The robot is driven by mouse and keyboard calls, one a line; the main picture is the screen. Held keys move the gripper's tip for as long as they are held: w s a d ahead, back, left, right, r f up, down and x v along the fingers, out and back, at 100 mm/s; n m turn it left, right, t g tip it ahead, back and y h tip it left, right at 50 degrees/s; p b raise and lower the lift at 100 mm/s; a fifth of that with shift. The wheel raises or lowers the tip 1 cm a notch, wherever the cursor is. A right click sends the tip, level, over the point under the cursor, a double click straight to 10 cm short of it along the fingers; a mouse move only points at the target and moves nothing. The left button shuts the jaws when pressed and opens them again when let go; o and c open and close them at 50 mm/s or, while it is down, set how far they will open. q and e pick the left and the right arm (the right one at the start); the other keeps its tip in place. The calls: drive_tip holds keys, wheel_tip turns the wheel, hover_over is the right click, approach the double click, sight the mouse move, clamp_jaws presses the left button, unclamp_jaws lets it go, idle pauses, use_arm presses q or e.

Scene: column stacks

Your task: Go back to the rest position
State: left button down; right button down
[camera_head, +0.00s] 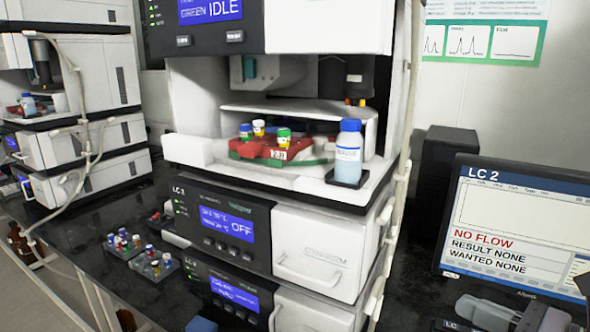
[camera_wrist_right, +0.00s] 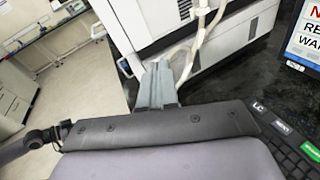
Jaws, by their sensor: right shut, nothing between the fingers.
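My right gripper (camera_head: 482,309) is at the bottom right of the head view, in front of the monitor and over the dark bench. Its two grey fingers (camera_wrist_right: 156,80) lie together in the right wrist view, with nothing between them. They point toward the lower side of the white instrument stack (camera_wrist_right: 190,32) and look clear of it, though the gap is hard to judge. My left gripper is not in either view.
The LC 2 monitor (camera_head: 515,228) reads NO FLOW. A blue-capped bottle (camera_head: 348,152) and a red vial rack (camera_head: 262,150) stand in the stack's open bay. Small vial racks (camera_head: 154,266) sit on the bench. A keyboard (camera_wrist_right: 285,140) lies close to my right wrist.

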drive_tip(key=s+d+m+t+h, duration=0.1)
drive_tip(key=d+m+t+h, duration=0.35)
drive_tip(key=m, duration=0.85)
drive_tip(key=s+d+m+t+h, duration=0.1)
drive_tip(key=d+m+t+h, duration=0.1)
drive_tip(key=m+h, duration=0.85)
drive_tip(key=s+f+m+g, duration=0.3)
drive_tip(key=f+m, duration=0.1)
drive_tip(key=f, duration=0.1)
drive_tip(key=s+a+f+m+g, duration=0.1)
drive_tip(key=s+f+m+g, duration=0.2)
drive_tip(key=f+m+g, duration=0.1)
drive_tip(key=s+f+m+g+y, duration=0.1)
drive_tip(key=s+f+m+g, duration=0.2)
drive_tip(key=f+m, duration=0.3)
drive_tip(key=shift+s+a+f+m, duration=0.15)
drive_tip(key=shift+a+f, duration=0.05)
drive_tip(key=shift+f, duration=0.35)
drive_tip(key=shift+s+a+f+m, duration=0.1)
drive_tip(key=shift+a+f, duration=0.1)
drive_tip(key=shift+f, duration=0.35)
drive_tip(key=s+a+f+m+g+y, duration=0.2)
drive_tip(key=s+a+f+g+y, duration=0.3)
drive_tip(key=s+a, duration=0.4)
drive_tip(key=w+a+f+t+p, duration=0.1)
drive_tip(key=w+f+t, duration=0.5)
drive_tip(key=f, duration=0.2)
drive_tip(key=shift+a+f+y, duration=0.15)
drive_tip(key=shift+a+y, duration=0.25)
